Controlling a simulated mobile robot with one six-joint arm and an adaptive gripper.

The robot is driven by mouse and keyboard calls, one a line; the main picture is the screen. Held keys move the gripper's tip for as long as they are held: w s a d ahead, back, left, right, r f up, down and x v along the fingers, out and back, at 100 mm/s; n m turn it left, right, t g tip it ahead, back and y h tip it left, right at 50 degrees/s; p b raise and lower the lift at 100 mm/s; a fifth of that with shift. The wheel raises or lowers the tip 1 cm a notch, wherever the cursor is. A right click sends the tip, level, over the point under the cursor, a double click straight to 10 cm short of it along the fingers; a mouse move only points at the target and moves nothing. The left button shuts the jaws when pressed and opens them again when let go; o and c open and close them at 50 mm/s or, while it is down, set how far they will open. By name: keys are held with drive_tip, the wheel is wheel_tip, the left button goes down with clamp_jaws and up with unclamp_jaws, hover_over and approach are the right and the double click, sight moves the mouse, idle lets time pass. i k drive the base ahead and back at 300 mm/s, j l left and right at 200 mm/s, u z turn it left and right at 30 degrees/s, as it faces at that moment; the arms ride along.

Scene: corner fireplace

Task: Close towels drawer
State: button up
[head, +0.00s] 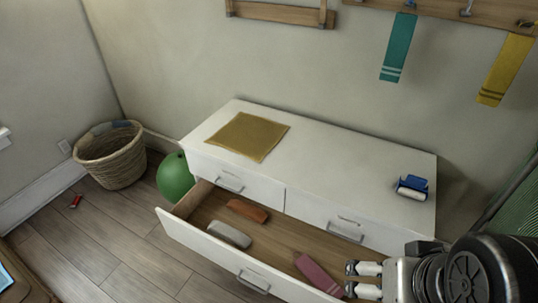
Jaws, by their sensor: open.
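The wide lower drawer (188,232) of a white dresser (355,158) is pulled out, with its white front facing the lower left. One metal handle (253,281) shows on that front. Inside lie a brown-orange item (248,210), a pale grey item (229,234) and a pink item (318,274), perhaps folded towels. My gripper (351,280) is at the lower right, open and empty, beside the pink item in the picture. I cannot tell its height over the drawer. The drawer's right end is hidden by my arm or out of frame.
Two upper drawers, left (237,180) and right (345,224), are shut. A mustard cloth (248,136) and a blue-white roller (411,187) lie on top. A green ball (174,178) and wicker basket (109,155) stand left. The floor before the drawer is clear at left.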

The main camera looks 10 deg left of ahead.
sight(268, 261)
drive_tip(key=i+j, duration=0.1)
drive_tip(key=j, duration=0.25)
drive_tip(key=i+j+z, duration=0.1)
drive_tip(key=j, duration=0.25)
drive_tip(key=i+j, duration=0.1)
drive_tip(key=j, duration=0.3)
drive_tip(key=i+j, duration=0.15)
drive_tip(key=j, duration=0.2)
drive_tip(key=z, duration=0.05)
